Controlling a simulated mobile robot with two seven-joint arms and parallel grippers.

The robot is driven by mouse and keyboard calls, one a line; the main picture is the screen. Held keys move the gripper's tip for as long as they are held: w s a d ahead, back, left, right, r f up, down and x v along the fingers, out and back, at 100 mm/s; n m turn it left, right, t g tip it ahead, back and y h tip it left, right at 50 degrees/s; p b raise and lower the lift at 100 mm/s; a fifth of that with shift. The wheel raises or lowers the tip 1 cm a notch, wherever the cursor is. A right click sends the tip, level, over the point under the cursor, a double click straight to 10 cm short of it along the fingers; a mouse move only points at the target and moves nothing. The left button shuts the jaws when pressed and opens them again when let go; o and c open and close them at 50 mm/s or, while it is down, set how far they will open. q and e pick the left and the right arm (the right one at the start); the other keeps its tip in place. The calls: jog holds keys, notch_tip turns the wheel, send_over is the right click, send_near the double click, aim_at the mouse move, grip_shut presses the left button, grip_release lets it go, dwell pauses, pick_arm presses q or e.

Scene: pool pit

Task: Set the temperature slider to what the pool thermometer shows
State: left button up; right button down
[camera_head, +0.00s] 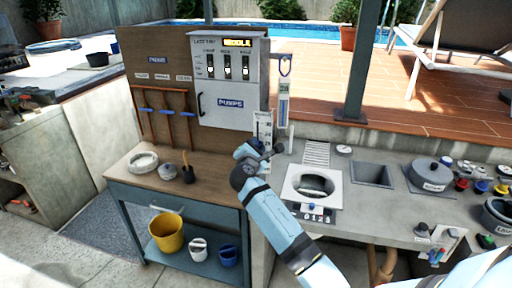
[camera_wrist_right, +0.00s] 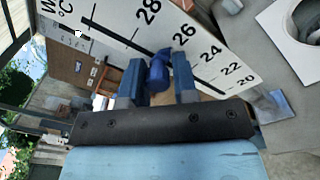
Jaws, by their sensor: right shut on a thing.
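The temperature slider's white scale plate (camera_head: 264,125) stands upright beside the pump cabinet. In the right wrist view the plate (camera_wrist_right: 100,18) reads °C, with 28, 26, 24, 22 and 20 along its edge and a dark slot. The blue slider knob (camera_wrist_right: 158,72) sits close to the 26 mark; its exact setting is unclear. My right gripper (camera_wrist_right: 158,85) is shut on this knob; it also shows in the head view (camera_head: 262,153), covering the plate's lower part. A thermometer with a loop handle (camera_head: 284,90) hangs right of the plate; its reading is too small to read. My left gripper is out of view.
The pump cabinet (camera_head: 228,85) with three switches is on the board to the left. A grey pot (camera_head: 432,172) stands further right. The wooden bench (camera_head: 140,182) holds small items.

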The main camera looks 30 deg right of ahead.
jog(key=shift+a, duration=0.1)
jog(key=c, duration=1)
grip_release()
jog(key=b+v, duration=0.2)
jog(key=v, duration=1.2)
jog(key=shift+w, duration=0.1)
jog(key=s+a+f+m+y+p, duration=0.1)
jog(key=s+a+f+m+y, duration=0.15)
jog(key=s+f+y, duration=0.45)
jog(key=s+a+f+m+y+p, duration=0.15)
jog(key=a+f, duration=0.25)
jog(key=f, duration=0.7)
jog(key=s+a+f+m+y, duration=0.2)
jog(key=s+m, duration=0.1)
jog(key=s, duration=0.3)
jog(key=s+a+f+m+g+y+p, duration=0.1)
jog(key=s+a+f+m+y, duration=0.1)
jog(key=s, duration=0.5)
jog(key=s+a+f+m+y+p, duration=0.1)
jog(key=s+a+f+m+y, duration=0.2)
jog(key=s, duration=0.4)
jog(key=shift+a+f+m+g+y, duration=0.1)
jog(key=shift+f+m+g+y, duration=0.15)
jog(key=shift+m, duration=0.45)
jog(key=shift+f+m+g+y, duration=0.1)
jog(key=shift+f+m, duration=0.25)
jog(key=shift+m, duration=0.35)
